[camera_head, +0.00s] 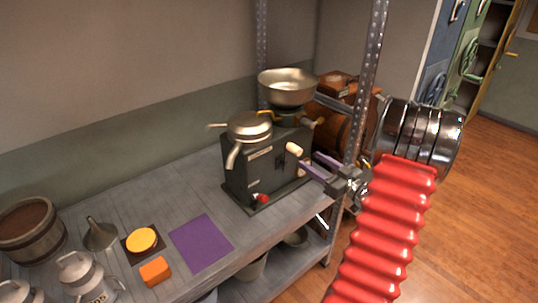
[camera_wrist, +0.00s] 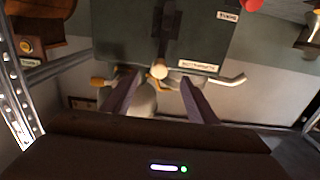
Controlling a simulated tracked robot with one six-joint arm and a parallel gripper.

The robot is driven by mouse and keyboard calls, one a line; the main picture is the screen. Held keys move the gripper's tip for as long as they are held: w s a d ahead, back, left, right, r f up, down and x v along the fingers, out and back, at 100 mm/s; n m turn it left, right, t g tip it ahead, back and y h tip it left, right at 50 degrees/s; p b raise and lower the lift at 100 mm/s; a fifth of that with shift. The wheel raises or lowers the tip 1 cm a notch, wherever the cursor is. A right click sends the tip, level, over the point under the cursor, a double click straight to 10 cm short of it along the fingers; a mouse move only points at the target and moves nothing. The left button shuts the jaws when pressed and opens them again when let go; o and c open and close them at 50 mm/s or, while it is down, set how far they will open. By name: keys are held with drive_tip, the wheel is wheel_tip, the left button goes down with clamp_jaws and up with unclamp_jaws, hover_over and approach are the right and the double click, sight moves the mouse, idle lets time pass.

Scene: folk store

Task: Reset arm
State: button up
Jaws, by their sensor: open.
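My gripper (camera_head: 308,161) is open and empty, its two purple fingers pointing at the front of a dark green machine (camera_head: 240,182). My red ribbed arm reaches up from the lower right of the head view. A pale wooden knob (camera_head: 294,149) on the machine is close to the fingertips. In the wrist view my gripper (camera_wrist: 158,82) has its fingers spread, and the knob (camera_wrist: 159,69) appears between their tips. I cannot tell whether either finger touches it. The machine (camera_wrist: 110,35) fills the top of that view, its labels upside down.
A metal bowl (camera_head: 288,87) tops the machine, with a shelf post (camera_head: 366,85) beside my gripper. The grey shelf (camera_head: 135,205) holds a purple mat (camera_head: 201,243), orange block (camera_head: 155,271), yellow disc (camera_head: 142,239), funnel (camera_head: 100,234), bucket (camera_head: 32,232) and cans. Wooden floor at right is clear.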

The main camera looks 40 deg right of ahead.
drive_tip(key=shift+s+f, duration=0.1)
idle(0.6)
drive_tip(key=s+d+f+m+g+h, duration=0.5)
drive_tip(key=s+d+f+g+h, duration=0.3)
drive_tip(key=f+g, duration=0.25)
drive_tip(key=s+a+r+n+y, duration=0.1)
drive_tip(key=a+r, duration=0.6)
drive_tip(key=a, duration=1)
drive_tip(key=s+a+r+n+g+y, duration=0.1)
drive_tip(key=s+a+r+y, duration=0.3)
drive_tip(key=a, duration=1.3)
drive_tip(key=s+a+r+n+g+y, duration=0.1)
drive_tip(key=s+a+r+n+y, duration=0.1)
drive_tip(key=a+r, duration=0.8)
drive_tip(key=shift+s+a+n, duration=0.25)
drive_tip(key=shift+a+n, duration=0.05)
drive_tip(key=shift+a, duration=3.45)
drive_tip(key=shift+r, duration=0.1)
drive_tip(key=shift+c, duration=0.4)
